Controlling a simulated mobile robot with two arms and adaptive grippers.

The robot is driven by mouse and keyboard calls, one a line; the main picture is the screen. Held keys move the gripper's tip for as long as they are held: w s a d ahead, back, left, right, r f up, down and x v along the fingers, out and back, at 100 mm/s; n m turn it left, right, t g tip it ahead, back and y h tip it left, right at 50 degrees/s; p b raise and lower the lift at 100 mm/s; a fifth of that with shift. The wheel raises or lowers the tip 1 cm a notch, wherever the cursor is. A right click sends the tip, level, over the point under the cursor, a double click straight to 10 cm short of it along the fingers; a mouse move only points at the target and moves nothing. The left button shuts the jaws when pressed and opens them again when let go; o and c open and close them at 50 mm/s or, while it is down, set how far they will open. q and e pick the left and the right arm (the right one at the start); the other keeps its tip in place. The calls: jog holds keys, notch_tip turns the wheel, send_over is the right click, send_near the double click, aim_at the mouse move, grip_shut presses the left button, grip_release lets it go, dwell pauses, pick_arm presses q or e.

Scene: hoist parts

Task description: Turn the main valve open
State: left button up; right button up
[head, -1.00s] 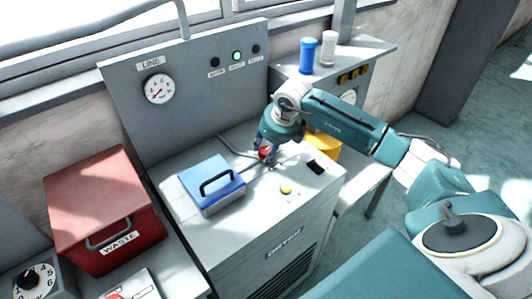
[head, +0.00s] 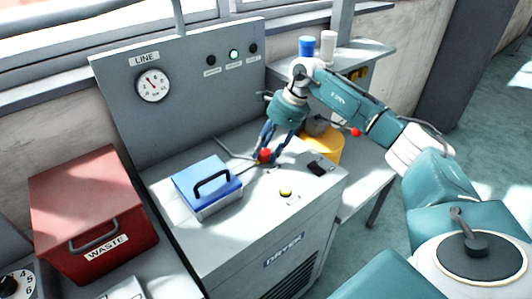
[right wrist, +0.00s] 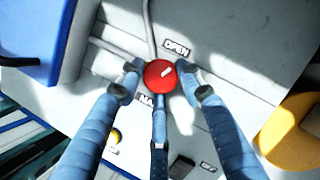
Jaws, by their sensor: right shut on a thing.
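In the right wrist view the knob (right wrist: 158,75) has a short white mark pointing up and right, toward the "OPEN" label (right wrist: 177,47). A second label, "MA…" (right wrist: 147,99), is partly covered by a finger. My right gripper (head: 268,153) reaches down from the right and is shut on the knob, with fingers on both sides and one below it in the wrist view. My left gripper is not in view.
A blue box with a black handle (head: 206,184) stands left of the knob. A yellow button (head: 285,192) and a black switch (head: 317,169) are to the right. A yellow container (head: 326,146) stands beyond the cabinet. A red waste bin (head: 92,190) is at left; a gauge (head: 152,85) is behind.

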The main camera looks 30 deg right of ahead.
jog(key=n, duration=0.1)
jog(key=n+g+b, duration=0.1)
jog(key=n, duration=0.1)
jog(key=w+n+y, duration=0.1)
jog(key=n, duration=0.1)
jog(key=shift+d+r+g, duration=0.15)
jog(key=shift+r+g, duration=0.15)
jog(key=shift+r, duration=0.05)
dwell(0.4)
jog(key=o, duration=0.9)
jog(key=shift+o, duration=1)
jog(key=shift+s+f, duration=0.1)
jog(key=v, duration=1.2)
